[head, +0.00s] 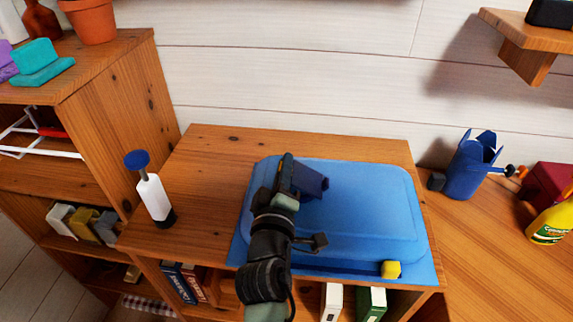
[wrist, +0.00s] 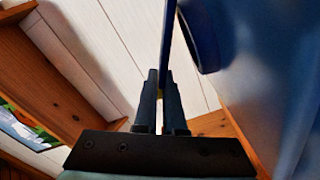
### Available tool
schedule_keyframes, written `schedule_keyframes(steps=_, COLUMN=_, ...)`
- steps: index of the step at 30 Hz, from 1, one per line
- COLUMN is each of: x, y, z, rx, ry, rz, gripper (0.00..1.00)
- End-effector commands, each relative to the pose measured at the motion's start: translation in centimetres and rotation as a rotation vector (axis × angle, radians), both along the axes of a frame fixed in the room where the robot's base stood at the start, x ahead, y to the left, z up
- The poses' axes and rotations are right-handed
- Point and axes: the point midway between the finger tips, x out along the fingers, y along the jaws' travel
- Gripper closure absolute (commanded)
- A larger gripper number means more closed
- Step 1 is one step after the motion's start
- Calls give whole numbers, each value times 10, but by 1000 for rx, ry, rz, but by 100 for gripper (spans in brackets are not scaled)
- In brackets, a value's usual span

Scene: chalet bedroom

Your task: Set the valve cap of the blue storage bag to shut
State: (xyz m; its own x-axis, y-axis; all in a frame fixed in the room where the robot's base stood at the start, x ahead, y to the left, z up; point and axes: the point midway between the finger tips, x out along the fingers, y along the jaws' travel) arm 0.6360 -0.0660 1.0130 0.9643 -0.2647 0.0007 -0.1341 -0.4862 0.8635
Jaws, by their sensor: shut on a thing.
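The blue storage bag (head: 365,205) lies puffed up and flat on the wooden cabinet top. A dark blue round valve (head: 312,182) stands up from its left part. In the wrist view the valve (wrist: 203,40) opens to the left, and the valve cap (wrist: 168,45) shows edge-on as a thin blue strip beside it, with a gap between them. My gripper (wrist: 160,80) is shut on the cap's edge. In the head view my gripper (head: 286,168) is just left of the valve and hides the cap.
A white hand pump (head: 153,197) with a blue knob stands on the cabinet's left. A yellow piece (head: 391,269) is at the bag's front edge. A blue container (head: 472,165) and a yellow bottle (head: 552,220) stand on the right surface. A higher shelf unit (head: 110,90) rises at left.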

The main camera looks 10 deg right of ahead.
Motion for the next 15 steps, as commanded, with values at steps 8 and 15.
schedule_keyframes(steps=8, x=0, y=0, z=0, rx=-6, ry=1, rz=-1, gripper=100)
schedule_keyframes(steps=15, x=0, y=0, z=0, rx=-5, ry=1, rz=-1, gripper=75)
